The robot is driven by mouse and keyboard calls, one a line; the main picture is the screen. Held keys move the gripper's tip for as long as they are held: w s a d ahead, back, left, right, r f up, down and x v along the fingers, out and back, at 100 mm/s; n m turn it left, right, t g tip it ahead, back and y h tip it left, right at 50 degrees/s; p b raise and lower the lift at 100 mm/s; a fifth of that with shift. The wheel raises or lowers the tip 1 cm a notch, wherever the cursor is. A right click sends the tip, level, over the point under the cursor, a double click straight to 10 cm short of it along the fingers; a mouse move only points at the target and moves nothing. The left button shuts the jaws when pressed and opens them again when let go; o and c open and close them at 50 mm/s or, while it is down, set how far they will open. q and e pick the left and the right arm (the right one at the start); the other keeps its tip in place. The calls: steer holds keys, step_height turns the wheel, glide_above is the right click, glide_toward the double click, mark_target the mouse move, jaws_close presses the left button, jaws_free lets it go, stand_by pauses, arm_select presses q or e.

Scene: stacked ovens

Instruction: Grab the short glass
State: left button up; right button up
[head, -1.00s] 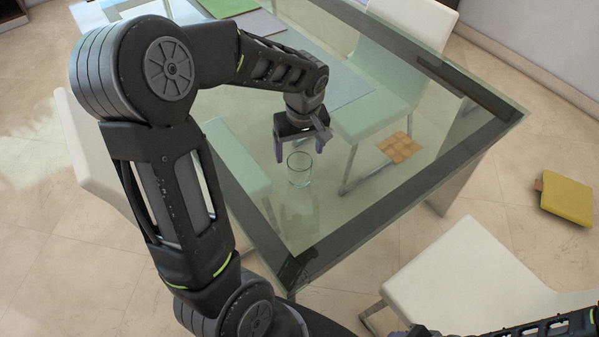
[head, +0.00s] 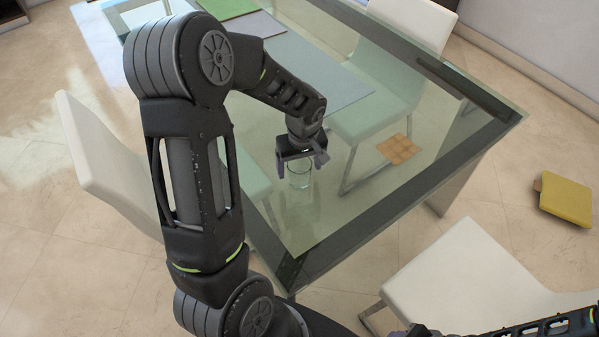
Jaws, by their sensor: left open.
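The short glass (head: 299,178) is clear and stands upright on the glass-topped table (head: 345,235), near its front left corner. My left gripper (head: 300,166) is at the glass, with its fingers pointing down on either side of the glass's upper part. It is open, and the gripper body hides the glass's rim. I cannot tell whether a finger touches the glass. My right gripper (head: 418,331) shows only partly at the bottom edge, and its jaws are not clear.
A grey-blue placemat (head: 325,85) and a green one (head: 228,7) lie on the table's far part. A waffle-patterned tan square (head: 398,149) shows right of the glass. White chairs (head: 465,270) surround the table. A yellow cushion-like object (head: 566,199) lies on the floor at right.

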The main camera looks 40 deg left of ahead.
arm_select(q)
steer(key=shift+a+f, duration=0.1)
steer(key=shift+f, duration=0.45)
steer(key=shift+c, duration=0.4)
steer(key=c, duration=1.6)
steer(key=shift+r, duration=0.1)
step_height(320, 180, up, 10)
steer(key=shift+f+b, duration=0.1)
steer(key=shift+b, duration=0.3)
